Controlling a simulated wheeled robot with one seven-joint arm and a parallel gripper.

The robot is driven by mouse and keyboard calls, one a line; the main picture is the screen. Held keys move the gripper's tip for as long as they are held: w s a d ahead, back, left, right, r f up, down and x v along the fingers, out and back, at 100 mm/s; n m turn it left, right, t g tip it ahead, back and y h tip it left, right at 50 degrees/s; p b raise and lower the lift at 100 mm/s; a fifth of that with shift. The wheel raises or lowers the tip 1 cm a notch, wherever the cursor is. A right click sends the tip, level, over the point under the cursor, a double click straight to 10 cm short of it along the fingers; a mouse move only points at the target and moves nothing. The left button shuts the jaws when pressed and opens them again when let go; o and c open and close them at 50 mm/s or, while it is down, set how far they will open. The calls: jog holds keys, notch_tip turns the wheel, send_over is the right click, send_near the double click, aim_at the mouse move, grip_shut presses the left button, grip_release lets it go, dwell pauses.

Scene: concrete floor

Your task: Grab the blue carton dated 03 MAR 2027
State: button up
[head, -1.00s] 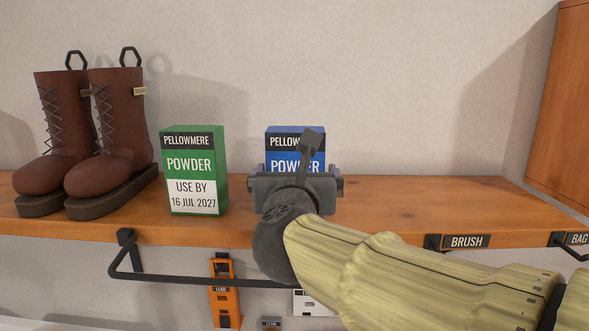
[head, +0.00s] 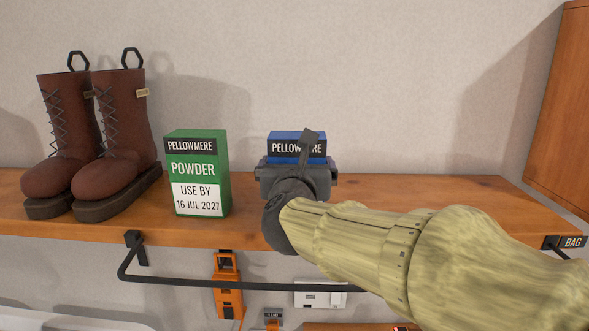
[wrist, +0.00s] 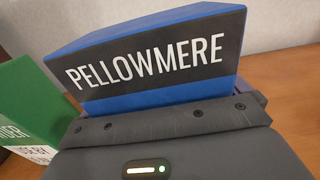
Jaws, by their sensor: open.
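The blue carton (head: 297,138) stands upright on the wooden shelf, with a black PELLOWMERE band near its top. My gripper (head: 297,172) is in front of it and hides its lower front, so its date cannot be read. In the wrist view the blue carton (wrist: 150,60) rises close beyond the gripper body (wrist: 165,130). My gripper is open; a finger shows at the carton's right side, and whether it touches cannot be told. A green PELLOWMERE powder carton (head: 196,172), marked USE BY 16 JUL 2027, stands to the left; it also shows in the wrist view (wrist: 28,110).
Brown boots (head: 120,130) stand on the shelf (head: 430,205) at the left. The shelf right of the blue carton is clear up to a wooden cabinet (head: 565,110). A black rail (head: 180,281) and orange items (head: 228,285) are below the front edge.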

aim_at(298, 132)
jog(key=shift+s, duration=0.15)
jog(key=shift+r, duration=0.1)
jog(key=c, duration=1)
jog(key=shift+r, duration=0.15)
notch_tip(298, 132, up, 10)
jog(key=shift+f, duration=0.15)
dwell(0.3)
